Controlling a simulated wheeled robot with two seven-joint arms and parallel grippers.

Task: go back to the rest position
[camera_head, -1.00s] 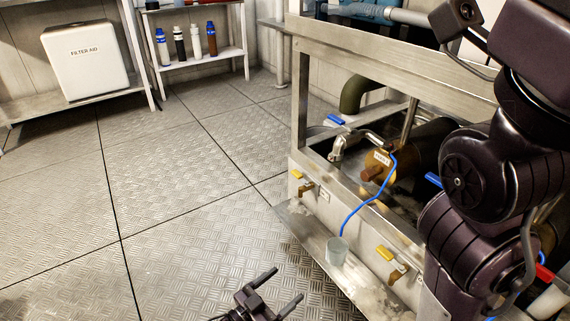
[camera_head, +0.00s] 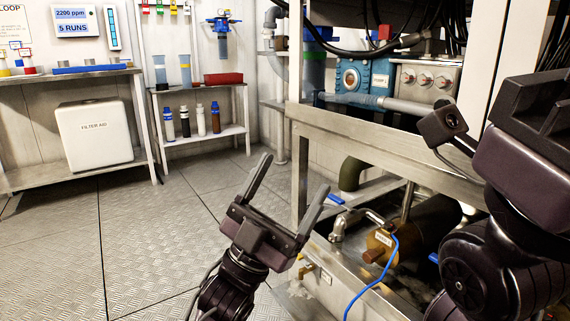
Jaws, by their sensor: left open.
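My left gripper (camera_head: 289,183) is in the lower middle of the head view, its two fingers apart and pointing up, with nothing between them. It is in front of the left post of the metal machine frame (camera_head: 390,150).
The machine frame holds a brown cylinder (camera_head: 418,238), a blue hose (camera_head: 372,277) and blue-handled valves. A shelf (camera_head: 228,132) with several bottles and a white filter aid box (camera_head: 95,137) stand at the back. The floor (camera_head: 140,235) on the left is clear.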

